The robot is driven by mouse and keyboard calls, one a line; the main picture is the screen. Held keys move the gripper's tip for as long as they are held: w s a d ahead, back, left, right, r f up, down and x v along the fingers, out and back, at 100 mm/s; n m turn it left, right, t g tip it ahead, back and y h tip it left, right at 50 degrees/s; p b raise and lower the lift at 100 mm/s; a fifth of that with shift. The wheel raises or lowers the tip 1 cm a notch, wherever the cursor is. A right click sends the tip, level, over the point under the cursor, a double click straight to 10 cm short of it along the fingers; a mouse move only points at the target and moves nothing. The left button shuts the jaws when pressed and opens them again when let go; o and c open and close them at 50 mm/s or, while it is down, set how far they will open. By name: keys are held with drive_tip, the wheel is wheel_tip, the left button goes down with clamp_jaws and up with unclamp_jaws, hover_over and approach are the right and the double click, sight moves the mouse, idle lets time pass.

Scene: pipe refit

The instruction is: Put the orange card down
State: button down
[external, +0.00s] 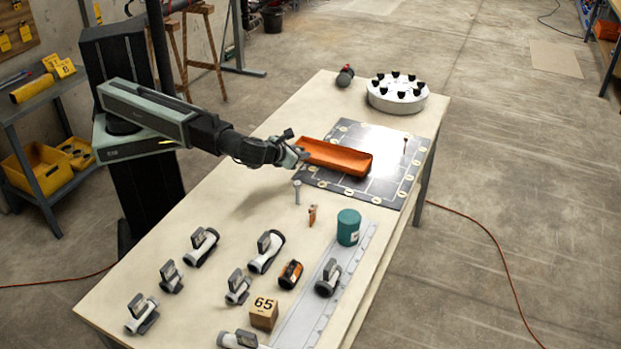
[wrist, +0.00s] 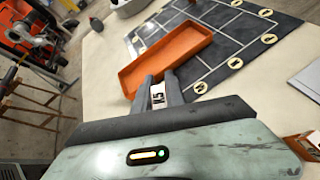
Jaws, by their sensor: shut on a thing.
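The orange piece is a long, shallow open tray (external: 340,157) with raised walls, not a flat card. It lies over the left part of a dark mat marked with white lines (external: 412,146). My gripper (external: 301,154) is at its left end. In the wrist view the tray (wrist: 168,60) extends away from my gripper (wrist: 160,84), whose fingers are shut at its near end. A small white label with dark marks (wrist: 158,94) shows between the fingers. I cannot tell whether the tray touches the mat or hangs just above it.
A white round stand with black knobs (external: 397,94) and a dark cylinder (external: 345,76) stand beyond the mat. A teal canister (external: 348,227), a block marked 65 (external: 264,313) and several white fittings occupy the near table. Bare tabletop lies left of the mat.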

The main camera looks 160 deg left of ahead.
drive_tip(key=s+a+f, duration=0.1)
drive_tip(key=a, duration=0.5)
drive_tip(key=s+a+f+t+b, duration=0.1)
drive_tip(key=s+a, duration=0.1)
drive_tip(key=a, duration=0.5)
drive_tip(key=s+a+f+n+t+y+b, duration=0.1)
drive_tip(key=s+a, duration=0.1)
drive_tip(key=a, duration=0.4)
drive_tip(key=shift+s+a, duration=0.15)
drive_tip(key=shift+s, duration=0.1)
drive_tip(key=w+a, duration=0.2)
drive_tip(key=a, duration=0.2)
drive_tip(key=w+a+f+b, duration=0.1)
drive_tip(key=w+a, duration=0.1)
drive_tip(key=a, duration=0.3)
drive_tip(key=w+a, duration=0.3)
drive_tip(key=a, duration=0.1)
drive_tip(key=shift+a+f+b, duration=0.15)
drive_tip(key=shift+a+b, duration=0.2)
drive_tip(key=f+b, duration=0.4)
drive_tip(key=shift+w+a, duration=0.15)
drive_tip(key=shift+a, duration=0.1)
drive_tip(key=shift+r, duration=0.25)
drive_tip(key=shift+f, duration=0.15)
drive_tip(key=c, duration=1.8)
unclamp_jaws()
drive_tip(key=shift+f, duration=0.1)
drive_tip(key=o, duration=0.4)
